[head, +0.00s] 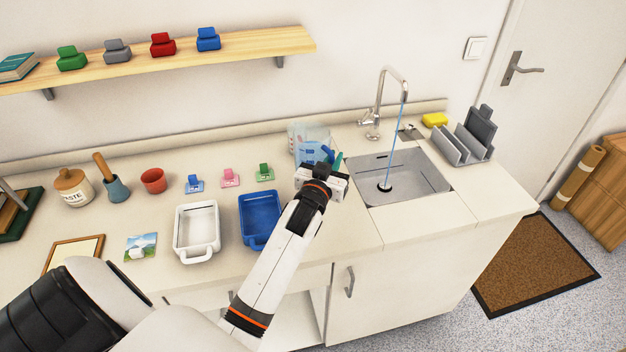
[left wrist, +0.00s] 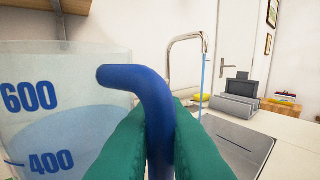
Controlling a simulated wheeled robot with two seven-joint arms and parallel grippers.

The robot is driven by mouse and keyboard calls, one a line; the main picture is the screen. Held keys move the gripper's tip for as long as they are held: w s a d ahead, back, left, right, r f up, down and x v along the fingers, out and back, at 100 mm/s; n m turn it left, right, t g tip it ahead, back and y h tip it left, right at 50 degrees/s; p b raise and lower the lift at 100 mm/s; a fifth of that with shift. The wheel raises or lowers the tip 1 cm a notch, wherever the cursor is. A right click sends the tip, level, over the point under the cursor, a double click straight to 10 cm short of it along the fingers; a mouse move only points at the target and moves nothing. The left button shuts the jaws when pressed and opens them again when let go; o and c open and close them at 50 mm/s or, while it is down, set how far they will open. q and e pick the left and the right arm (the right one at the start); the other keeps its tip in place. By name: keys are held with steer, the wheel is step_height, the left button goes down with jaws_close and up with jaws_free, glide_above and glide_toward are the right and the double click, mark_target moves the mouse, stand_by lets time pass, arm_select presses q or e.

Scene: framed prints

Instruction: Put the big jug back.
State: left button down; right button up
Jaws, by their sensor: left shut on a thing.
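The big jug (head: 310,138) is clear, with blue measuring marks and a blue handle. It is at the counter's back, just left of the sink (head: 400,178). In the left wrist view the jug (left wrist: 60,75) shows the marks 600 and 400, with bluish liquid inside. My left gripper (head: 330,162) is shut on its blue handle; the teal fingers (left wrist: 160,125) sit on both sides of it. The jug looks upright. Its base is hidden behind my gripper, so I cannot tell whether it touches the counter. My right gripper is not in view.
Water runs from the tap (head: 382,95) into the sink. A white tray (head: 198,232) and a blue tray (head: 258,220) stand left of my forearm, with small coloured clips behind them. A grey rack (head: 465,145) and yellow sponge (head: 434,120) are right of the tap. A wooden shelf (head: 180,58) hangs above.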

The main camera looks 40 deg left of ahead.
arm_select(q)
steer(key=shift+f, duration=3.75)
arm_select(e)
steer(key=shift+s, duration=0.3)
arm_select(q)
steer(key=shift+f, duration=0.2)
steer(key=c, duration=1.5)
jaws_free()
steer(key=shift+r, duration=0.1)
